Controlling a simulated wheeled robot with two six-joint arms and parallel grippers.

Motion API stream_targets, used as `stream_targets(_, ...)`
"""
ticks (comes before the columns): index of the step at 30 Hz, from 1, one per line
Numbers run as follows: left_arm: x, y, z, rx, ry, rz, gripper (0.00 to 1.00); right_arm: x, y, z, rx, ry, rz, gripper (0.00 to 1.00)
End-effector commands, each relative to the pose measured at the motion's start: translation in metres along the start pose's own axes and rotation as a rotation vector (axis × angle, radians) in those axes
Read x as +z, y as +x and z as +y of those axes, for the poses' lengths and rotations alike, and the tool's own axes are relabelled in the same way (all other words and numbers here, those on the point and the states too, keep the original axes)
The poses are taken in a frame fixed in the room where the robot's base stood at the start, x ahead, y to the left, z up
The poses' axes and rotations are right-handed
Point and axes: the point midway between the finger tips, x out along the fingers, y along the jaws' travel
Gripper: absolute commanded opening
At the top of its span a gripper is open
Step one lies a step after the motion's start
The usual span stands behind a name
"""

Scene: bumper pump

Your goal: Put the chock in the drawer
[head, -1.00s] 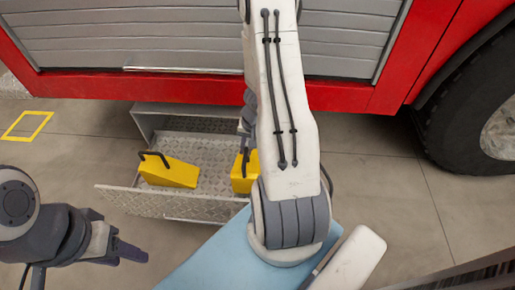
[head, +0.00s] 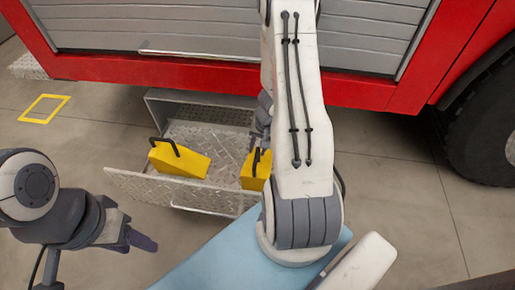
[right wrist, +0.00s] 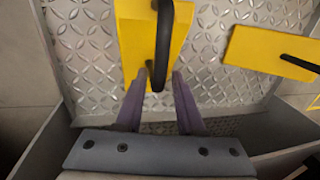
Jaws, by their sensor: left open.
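One yellow wedge chock (head: 254,172) with a black handle sits in the open drawer (head: 190,195), partly hidden behind my right arm. In the right wrist view this chock (right wrist: 133,42) lies over the drawer's tread-plate floor. My right gripper (right wrist: 160,88) is open, its two purple fingers apart at the near end of the black handle, which lies between them; contact cannot be told. A second yellow chock (head: 180,160) stands at the drawer's left, and also shows in the right wrist view (right wrist: 270,52). My left gripper (head: 142,241) is open and empty, outside the drawer at lower left.
The drawer comes out of a grey metal housing (head: 195,97) under a red truck (head: 110,69) with a grey shutter. A black tyre (head: 480,140) is at the right. A yellow floor outline (head: 44,108) lies at the left. The concrete floor around the drawer is clear.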

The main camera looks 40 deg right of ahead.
Motion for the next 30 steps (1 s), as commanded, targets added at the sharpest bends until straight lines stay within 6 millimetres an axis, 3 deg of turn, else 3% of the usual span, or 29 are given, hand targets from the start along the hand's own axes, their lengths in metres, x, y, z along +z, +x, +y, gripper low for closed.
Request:
stream_targets(12, 0.000, -0.005, 0.000, 0.000, 0.000, 0.000, 0.50, 0.000, -0.005, -0.001, 0.000, 0.000, 0.000, 0.48)
stream_targets(17, -0.001, -0.025, 0.002, 0.000, 0.000, 0.000, 0.50, -0.001, -0.032, -0.002, 0.000, 0.000, 0.002, 0.48)
stream_targets(24, -0.003, -0.061, 0.004, 0.000, 0.000, 0.000, 0.50, 0.000, -0.084, -0.002, 0.000, 0.000, 0.002, 0.48)
stream_targets(30, -0.004, -0.080, 0.006, 0.000, 0.000, 0.000, 0.50, 0.000, -0.113, -0.001, 0.000, 0.000, 0.001, 0.48)
